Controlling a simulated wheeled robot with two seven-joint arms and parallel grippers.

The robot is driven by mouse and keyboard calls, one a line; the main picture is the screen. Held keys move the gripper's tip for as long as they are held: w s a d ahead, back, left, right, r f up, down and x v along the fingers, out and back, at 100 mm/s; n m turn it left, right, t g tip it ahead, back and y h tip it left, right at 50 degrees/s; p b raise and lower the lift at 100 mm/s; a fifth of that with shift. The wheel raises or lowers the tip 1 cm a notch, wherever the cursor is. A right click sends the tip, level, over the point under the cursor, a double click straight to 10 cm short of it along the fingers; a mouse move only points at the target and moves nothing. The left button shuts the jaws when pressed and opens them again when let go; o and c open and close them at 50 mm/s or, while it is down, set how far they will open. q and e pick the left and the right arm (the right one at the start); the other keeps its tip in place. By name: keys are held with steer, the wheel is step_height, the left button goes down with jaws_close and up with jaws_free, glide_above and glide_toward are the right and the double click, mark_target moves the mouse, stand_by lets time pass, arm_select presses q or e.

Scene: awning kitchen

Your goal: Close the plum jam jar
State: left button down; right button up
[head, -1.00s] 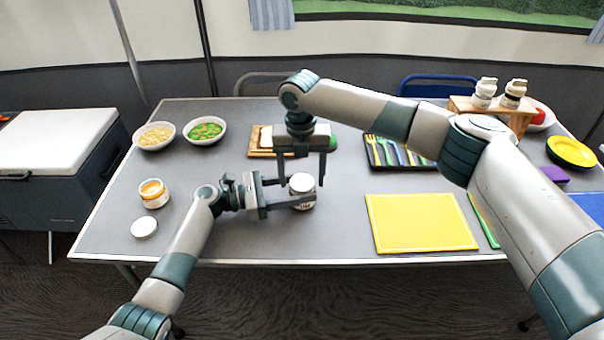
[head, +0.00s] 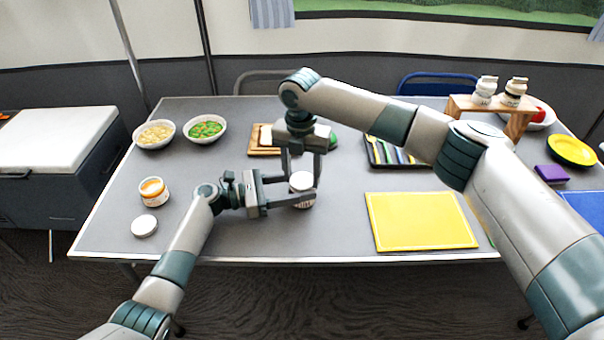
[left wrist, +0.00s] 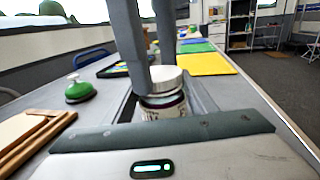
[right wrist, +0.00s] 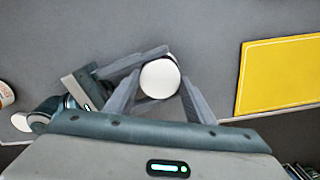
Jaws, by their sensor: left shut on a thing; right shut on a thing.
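The jam jar (head: 303,201) stands upright on the grey table near the front edge. Its dark body and paler label show in the left wrist view (left wrist: 165,107). A white lid (head: 301,181) sits on its mouth, and is seen from above in the right wrist view (right wrist: 160,79). My left gripper (head: 302,192) is shut on the jar's body from the left. My right gripper (head: 302,183) points down from above, its fingers shut on the lid. The fingers hide parts of the jar.
An open jar with orange contents (head: 153,190) and a loose white lid (head: 144,226) stand at left. Behind are two bowls (head: 205,129), a wooden board (head: 258,150) and a green bell (left wrist: 80,90). A yellow board (head: 420,221) lies at right. Table between is clear.

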steer(key=o, duration=1.2)
arm_select(q)
steer(key=shift+d, duration=0.1)
arm_select(e)
steer(key=shift+r, duration=0.1)
arm_select(q)
steer(key=shift+s, duration=0.1)
arm_select(e)
steer(key=shift+w+r, duration=0.1)
steer(key=shift+r, duration=2.1)
steer(key=o, duration=0.5)
steer(key=shift+o, duration=0.2)
steer(key=shift+r, duration=0.1)
